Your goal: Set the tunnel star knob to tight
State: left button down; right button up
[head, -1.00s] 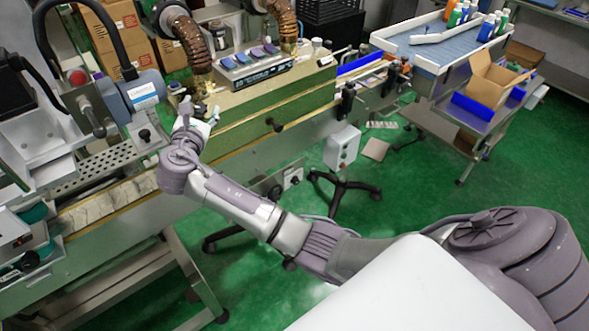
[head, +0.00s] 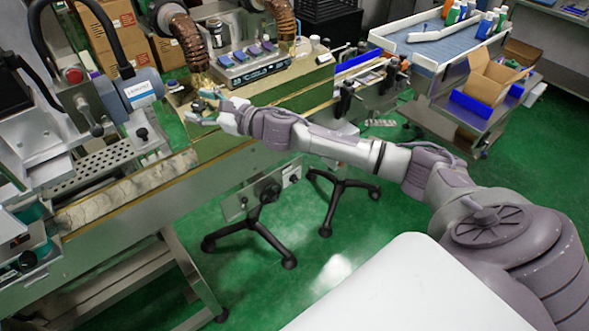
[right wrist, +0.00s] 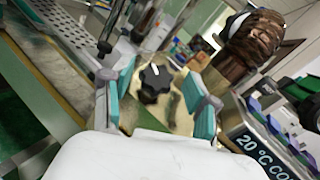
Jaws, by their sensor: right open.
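The black star knob (right wrist: 155,82) shows in the right wrist view, with a white mark on its face, in front of a brass-coloured surface. My right gripper (head: 198,106) is open, with its fingers pointing left beside the near end of the green tunnel (head: 290,103). In the right wrist view its teal-padded fingers stand on either side of the knob in the picture. I see no contact, and the remaining gap is hard to judge. In the head view I cannot make out this knob clearly near the fingertips. My left gripper is not in view.
A temperature display unit (head: 255,68) sits on the tunnel; it also shows in the right wrist view (right wrist: 255,150). Brown ducts (head: 188,40) rise behind the gripper. A perforated plate (head: 100,170) and a grey motor (head: 133,90) lie left. My right forearm crosses the tunnel's front.

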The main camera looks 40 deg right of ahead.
jog(key=f+b+v, duration=0.1)
jog(key=b+v, duration=0.4)
jog(key=v, duration=0.8)
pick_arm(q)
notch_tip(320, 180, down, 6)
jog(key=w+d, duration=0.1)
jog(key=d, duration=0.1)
pick_arm(e)
jog(key=d+f+m+h, duration=0.2)
jog(key=d+f+m, duration=0.2)
jog(key=f, duration=0.6)
jog(key=d+f+m+g+h, duration=0.1)
jog(key=d+f+m+h, duration=0.2)
jog(key=f+m, duration=0.6)
jog(key=w+d+f+m+g+h, duration=0.1)
jog(key=d+f+m+h, duration=0.1)
jog(key=d+f+m, duration=0.4)
notch_tip(320, 180, down, 6)
jog(key=shift+d+r+m+h, duration=0.2)
jog(key=shift+m+h, duration=0.1)
jog(key=shift+m, duration=0.4)
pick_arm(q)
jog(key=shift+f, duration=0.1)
pick_arm(e)
jog(key=shift+w, duration=0.1)
